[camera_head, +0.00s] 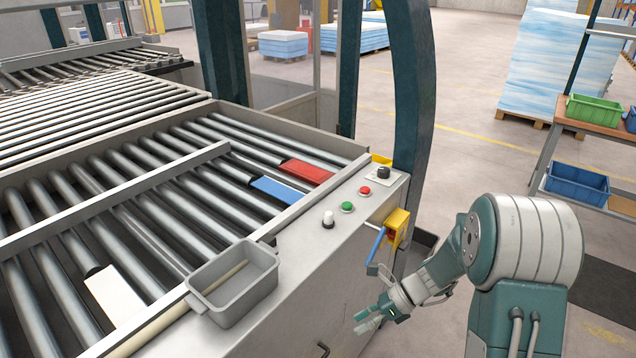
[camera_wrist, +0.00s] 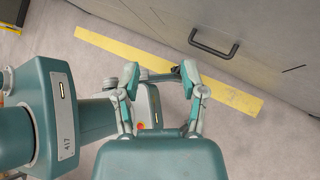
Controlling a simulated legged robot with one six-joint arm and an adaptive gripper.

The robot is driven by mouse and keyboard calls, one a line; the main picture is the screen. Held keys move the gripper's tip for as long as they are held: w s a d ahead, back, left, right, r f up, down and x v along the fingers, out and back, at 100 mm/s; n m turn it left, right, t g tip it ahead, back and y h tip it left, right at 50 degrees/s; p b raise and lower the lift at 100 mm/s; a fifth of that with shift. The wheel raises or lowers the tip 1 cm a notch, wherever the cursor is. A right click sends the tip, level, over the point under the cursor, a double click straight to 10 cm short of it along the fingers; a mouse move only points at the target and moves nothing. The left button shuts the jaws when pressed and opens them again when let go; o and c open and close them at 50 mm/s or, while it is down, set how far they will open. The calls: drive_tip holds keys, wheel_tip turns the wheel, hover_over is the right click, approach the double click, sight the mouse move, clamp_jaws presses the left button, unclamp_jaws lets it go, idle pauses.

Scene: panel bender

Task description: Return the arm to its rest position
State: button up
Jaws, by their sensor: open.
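My gripper (camera_head: 368,318) is open and empty at the end of my bent arm, in front of the machine's grey side panel in the head view. It hangs below and in front of the yellow bracket with the blue handle and does not appear to touch it. In the wrist view, the two fingers of my gripper (camera_wrist: 162,82) are spread apart, with bare floor and part of my own body below them. Nothing is held between the fingers.
A grey bin (camera_head: 235,284) sits on the edge of the roller table (camera_head: 130,222). Green and red buttons (camera_head: 347,207) and a yellow bracket with a blue handle (camera_head: 397,228) are on the machine's corner. A black drawer handle (camera_wrist: 213,45) sticks out from the panel. Shelves with bins (camera_head: 577,184) stand at right.

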drive_tip(key=s+d+r+n+t+h, duration=0.2)
drive_tip(key=s+r+n+h, duration=0.3)
drive_tip(key=s+r+n, duration=0.4)
drive_tip(key=s+d+r+n+t+h, duration=0.3)
drive_tip(key=s+r+n+t+h, duration=0.2)
drive_tip(key=s+r+n, duration=0.4)
drive_tip(key=shift+s+d+r+n+t, duration=0.15)
drive_tip(key=shift+d+r+n+t, duration=0.15)
drive_tip(key=shift+r+n, duration=1.65)
drive_tip(key=shift+r+m, duration=0.25)
